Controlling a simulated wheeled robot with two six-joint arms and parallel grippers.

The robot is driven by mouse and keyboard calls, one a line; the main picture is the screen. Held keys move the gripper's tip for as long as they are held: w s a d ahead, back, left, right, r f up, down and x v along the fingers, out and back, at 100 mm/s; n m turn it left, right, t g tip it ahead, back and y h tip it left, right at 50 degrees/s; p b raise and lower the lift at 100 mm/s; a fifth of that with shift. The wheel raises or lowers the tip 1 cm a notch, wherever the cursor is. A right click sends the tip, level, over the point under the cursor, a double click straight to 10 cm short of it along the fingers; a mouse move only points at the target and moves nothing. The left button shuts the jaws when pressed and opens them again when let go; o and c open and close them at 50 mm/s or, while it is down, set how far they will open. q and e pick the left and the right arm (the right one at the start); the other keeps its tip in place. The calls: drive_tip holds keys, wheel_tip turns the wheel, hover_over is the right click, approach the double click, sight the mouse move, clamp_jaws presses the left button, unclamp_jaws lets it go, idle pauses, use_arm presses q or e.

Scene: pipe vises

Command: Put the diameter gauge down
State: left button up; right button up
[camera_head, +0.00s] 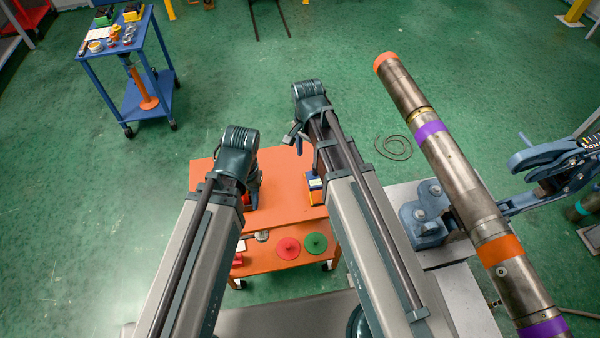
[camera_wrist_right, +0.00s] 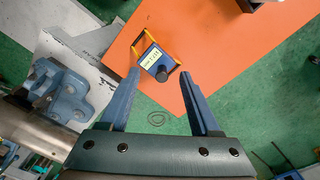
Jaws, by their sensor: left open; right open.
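The diameter gauge (camera_wrist_right: 155,62) is a blue block with a pale label face and yellow arms. It lies on the orange table top, near its edge. In the head view the gauge (camera_head: 314,186) is partly covered by my right arm. My right gripper (camera_wrist_right: 160,78) is open, with one blue finger on each side of the gauge in the wrist view; I see no finger closed on it. My right gripper (camera_head: 299,138) shows only in part in the head view. My left gripper (camera_head: 254,182) is open over the table's left part, mostly hidden by its own arm.
The orange table (camera_head: 285,212) has a lower shelf with a red disc (camera_head: 288,248) and a green disc (camera_head: 316,243). A long pipe (camera_head: 455,190) in a blue vise (camera_head: 425,215) stands to the right. A blue cart (camera_head: 125,60) is at the far left. Green floor between is clear.

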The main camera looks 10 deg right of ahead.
drive_tip(key=s+a+n+h, duration=0.1)
drive_tip(key=s+a+n, duration=0.6)
drive_tip(key=s+n, duration=0.5)
drive_tip(key=shift+s+n, duration=0.3)
drive_tip(key=shift+n, duration=0.7)
drive_tip(key=shift+r, duration=0.1)
